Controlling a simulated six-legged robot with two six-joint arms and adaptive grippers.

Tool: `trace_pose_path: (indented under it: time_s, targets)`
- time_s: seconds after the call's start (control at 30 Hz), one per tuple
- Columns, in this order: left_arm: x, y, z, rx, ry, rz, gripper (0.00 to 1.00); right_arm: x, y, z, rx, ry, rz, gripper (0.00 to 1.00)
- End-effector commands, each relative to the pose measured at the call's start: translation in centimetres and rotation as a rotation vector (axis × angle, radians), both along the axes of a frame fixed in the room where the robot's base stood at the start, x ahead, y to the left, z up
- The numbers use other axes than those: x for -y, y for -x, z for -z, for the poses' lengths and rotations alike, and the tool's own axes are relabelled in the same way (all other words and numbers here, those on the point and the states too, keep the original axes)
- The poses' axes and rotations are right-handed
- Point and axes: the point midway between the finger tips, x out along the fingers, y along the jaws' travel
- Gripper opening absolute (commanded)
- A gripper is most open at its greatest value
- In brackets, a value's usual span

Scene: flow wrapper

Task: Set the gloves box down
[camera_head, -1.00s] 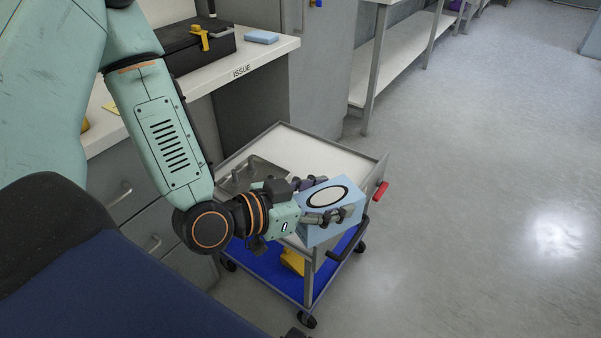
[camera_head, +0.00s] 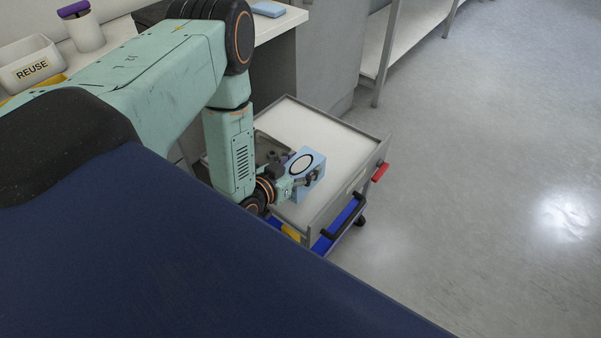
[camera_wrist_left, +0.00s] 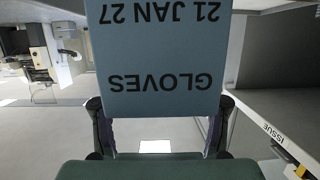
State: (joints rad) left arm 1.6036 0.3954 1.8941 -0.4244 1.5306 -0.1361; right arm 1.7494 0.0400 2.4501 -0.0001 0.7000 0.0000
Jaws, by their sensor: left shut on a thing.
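The gloves box (camera_head: 311,172) is light blue with a white oval ringed in black on its upper face. My left gripper (camera_head: 302,179) is shut on it, with fingers on both sides. In the head view the box is over the left part of the cart's white top (camera_head: 310,135); whether it touches the top I cannot tell. In the left wrist view the box (camera_wrist_left: 155,50) fills the upper middle, its lettering "GLOVES" and "21 JAN 27" upside down, between the two fingers (camera_wrist_left: 158,125). My right gripper is not in view.
A metal tray is partly hidden by my arm. A bench with a white REUSE bin (camera_head: 30,65) stands left. Much of the cart top is clear.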

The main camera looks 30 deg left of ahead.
Motion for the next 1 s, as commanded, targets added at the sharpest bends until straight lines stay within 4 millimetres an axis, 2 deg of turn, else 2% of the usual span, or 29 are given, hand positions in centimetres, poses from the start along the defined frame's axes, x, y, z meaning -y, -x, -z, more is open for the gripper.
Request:
trace_pose_path:
  time_s: [0.03,0.27,0.5,0.9,0.93,1.0]
  targets:
    - [0.1,0.0,1.2,0.000,-0.002,0.002,0.30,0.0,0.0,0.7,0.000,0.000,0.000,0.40]
    - [0.2,-0.2,2.6,0.001,0.001,0.002,0.30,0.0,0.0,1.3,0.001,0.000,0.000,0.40]
    - [0.3,-0.4,5.8,0.002,0.000,0.002,0.30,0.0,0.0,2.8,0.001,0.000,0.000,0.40]
    - [0.3,-0.4,6.1,0.002,0.001,0.002,0.30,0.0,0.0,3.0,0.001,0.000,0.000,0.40]
    - [0.3,-0.3,6.1,0.001,0.001,0.002,0.65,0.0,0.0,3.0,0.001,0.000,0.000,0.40]
    - [0.3,-0.3,6.1,0.001,0.001,0.002,0.71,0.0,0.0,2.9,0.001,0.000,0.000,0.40]
